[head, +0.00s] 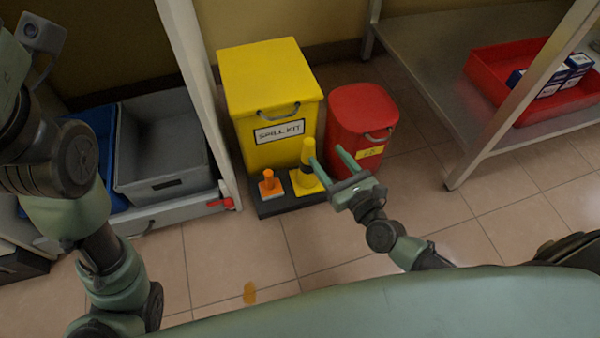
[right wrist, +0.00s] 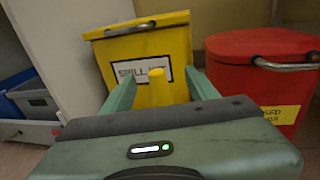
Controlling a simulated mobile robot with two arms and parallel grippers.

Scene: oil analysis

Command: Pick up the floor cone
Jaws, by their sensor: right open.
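A yellow spill kit bin (head: 262,90) stands behind the cones, a red bin (head: 358,110) beside it. Crates (head: 165,150) sit on a low shelf at the left. A metal shelf with a red tray (head: 485,85) is at the right.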

